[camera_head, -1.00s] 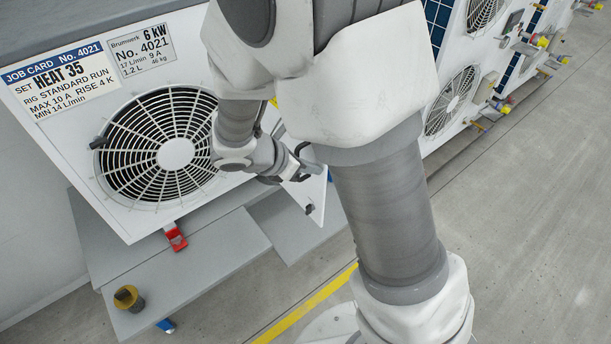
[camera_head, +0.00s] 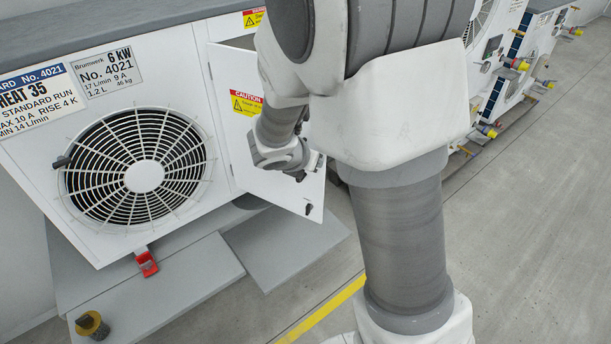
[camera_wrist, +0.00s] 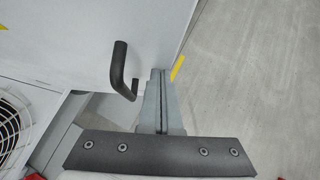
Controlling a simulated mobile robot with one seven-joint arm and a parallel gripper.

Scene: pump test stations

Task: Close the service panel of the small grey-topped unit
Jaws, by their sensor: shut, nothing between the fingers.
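The grey-topped unit (camera_head: 222,120), plate No. 4021, stands at the left in the head view.
A round fan grille (camera_head: 143,177) is left of the panel. A red-handled valve (camera_head: 146,263) sits below it. Grey plinth plates (camera_head: 285,245) extend under the unit, with a dark-yellow cup (camera_head: 92,325) on one. Other units (camera_head: 510,60) stand at right. The floor at right is clear.

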